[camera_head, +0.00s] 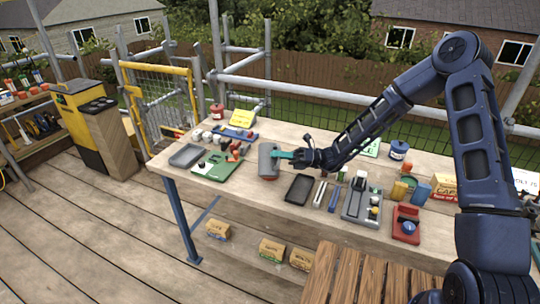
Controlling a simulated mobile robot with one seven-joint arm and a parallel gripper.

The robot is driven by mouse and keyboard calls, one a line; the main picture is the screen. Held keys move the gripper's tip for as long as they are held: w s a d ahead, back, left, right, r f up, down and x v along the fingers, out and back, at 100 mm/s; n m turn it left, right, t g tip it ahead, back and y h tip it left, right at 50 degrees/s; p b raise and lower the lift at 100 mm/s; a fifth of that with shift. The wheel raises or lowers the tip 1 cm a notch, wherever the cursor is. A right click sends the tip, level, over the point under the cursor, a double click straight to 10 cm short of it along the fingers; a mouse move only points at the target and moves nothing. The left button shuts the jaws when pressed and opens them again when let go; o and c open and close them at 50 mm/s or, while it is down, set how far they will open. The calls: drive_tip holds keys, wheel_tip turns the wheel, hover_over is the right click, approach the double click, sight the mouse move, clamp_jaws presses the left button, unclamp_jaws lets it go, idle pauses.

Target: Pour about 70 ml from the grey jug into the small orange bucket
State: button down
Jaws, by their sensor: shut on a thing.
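The grey jug (266,162) is at the middle of the workbench, left of my gripper. My gripper (284,156) reaches in from the right with its teal fingers at the jug's right side, shut on it. Whether the jug rests on the bench or is just above it is hard to tell, and its contents are not visible. A small orange-yellow container (400,190), which looks like the small orange bucket, stands on the right part of the bench, well apart from the jug. Its inside is too small to read.
The workbench (290,230) holds a dark tray (299,189), a green board (215,168), a grey organiser (361,204), a red box (406,222) and a blue container (421,193). Scaffold rails run behind. Small boxes (271,249) lie below the bench.

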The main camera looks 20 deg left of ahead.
drive_tip(key=shift+w+a+r+m, duration=0.1)
drive_tip(key=shift+w+r+m, duration=0.15)
drive_tip(key=shift+r+m, duration=0.4)
drive_tip(key=shift+w+a+f+m+t+y, duration=0.1)
drive_tip(key=shift+w+m+t+y, duration=0.3)
drive_tip(key=shift+m, duration=0.45)
drive_tip(key=shift+m+y, duration=0.3)
drive_tip(key=shift+w+a+r+m+t, duration=0.3)
drive_tip(key=shift+w+r+m, duration=0.25)
drive_tip(key=shift+m, duration=0.45)
drive_tip(key=shift+w+d+r+m+y, duration=0.15)
drive_tip(key=shift+w+d+m+y, duration=0.15)
drive_tip(key=shift+w+d+y, duration=0.2)
drive_tip(key=shift+w+a+r+m+t, duration=0.15)
drive_tip(key=shift+w+r+m+t, duration=0.1)
drive_tip(key=shift+w+m, duration=0.2)
drive_tip(key=shift+w+a+r+m+t, duration=0.15)
drive_tip(key=shift+w+m+t, duration=0.15)
drive_tip(key=shift+w, duration=0.2)
drive_tip(key=shift+s+d+f+n+g+h, duration=0.2)
drive_tip(key=shift+s+f+n+g+h, duration=0.25)
drive_tip(key=shift+s+n, duration=0.55)
drive_tip(key=shift+s+d+f+n+g+h, duration=0.25)
drive_tip(key=shift+s+f+n+g, duration=0.25)
drive_tip(key=shift+n, duration=0.95)
drive_tip(key=shift+s+d+f+n+g+h, duration=0.3)
drive_tip(key=shift+s+f+n, duration=0.35)
drive_tip(key=shift+n, duration=0.55)
